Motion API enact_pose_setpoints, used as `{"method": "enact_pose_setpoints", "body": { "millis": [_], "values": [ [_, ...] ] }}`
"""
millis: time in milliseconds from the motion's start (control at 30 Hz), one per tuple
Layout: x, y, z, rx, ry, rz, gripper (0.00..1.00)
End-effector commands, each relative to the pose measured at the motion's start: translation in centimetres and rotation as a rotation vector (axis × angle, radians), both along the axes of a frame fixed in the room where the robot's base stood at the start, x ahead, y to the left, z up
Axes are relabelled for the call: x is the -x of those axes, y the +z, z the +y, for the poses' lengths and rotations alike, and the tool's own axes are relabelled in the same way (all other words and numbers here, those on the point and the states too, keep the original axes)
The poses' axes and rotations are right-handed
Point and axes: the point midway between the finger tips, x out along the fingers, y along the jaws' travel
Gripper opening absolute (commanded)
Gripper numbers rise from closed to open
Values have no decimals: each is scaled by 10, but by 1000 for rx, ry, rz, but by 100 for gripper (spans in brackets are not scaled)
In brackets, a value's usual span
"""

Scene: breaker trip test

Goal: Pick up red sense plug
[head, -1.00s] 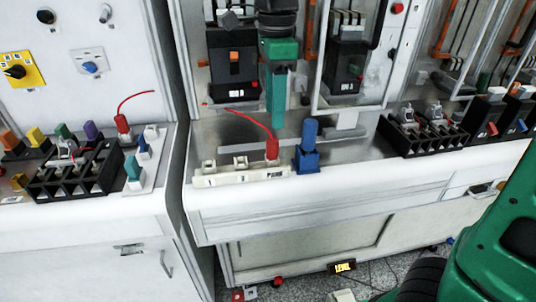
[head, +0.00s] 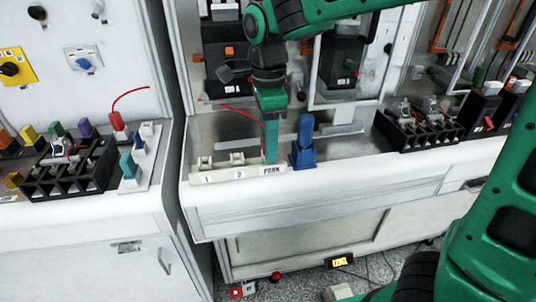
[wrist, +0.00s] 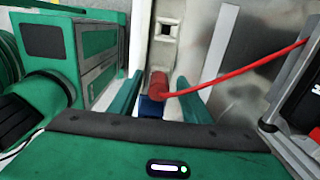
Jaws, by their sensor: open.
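The red plug (wrist: 157,82) with its red wire (wrist: 245,68) shows in the wrist view between the two teal fingers. In the head view the plug is mostly hidden behind my gripper (head: 271,140), and its red wire (head: 240,111) runs up to the left. The plug's place is at the right end of a white socket strip (head: 222,173), by the PARK label. My gripper points down over it, open, with a finger on each side. Contact between fingers and plug cannot be told.
A blue plug in a blue holder (head: 304,143) stands close to the right of my gripper. Black breakers (head: 232,70) stand behind. Another red plug (head: 117,121) with a wire is on the left bench. A black terminal block (head: 408,132) lies to the right.

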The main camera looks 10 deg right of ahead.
Motion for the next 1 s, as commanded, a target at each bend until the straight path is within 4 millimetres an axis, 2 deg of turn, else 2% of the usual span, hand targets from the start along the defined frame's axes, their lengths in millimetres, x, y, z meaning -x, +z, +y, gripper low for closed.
{"method": "enact_pose_setpoints", "body": {
  "millis": [100,133,300,733,867,1000],
  "values": [
    [0,0,0,0,0,0,44],
    [0,0,0,0,0,0,39],
    [0,0,0,0,0,0,0],
    [0,6,-1,0,-1,0,0],
    [-1,18,-1,-2,-2,-3,0],
    [-1,40,-1,-3,-3,-3,0]
  ]
}}
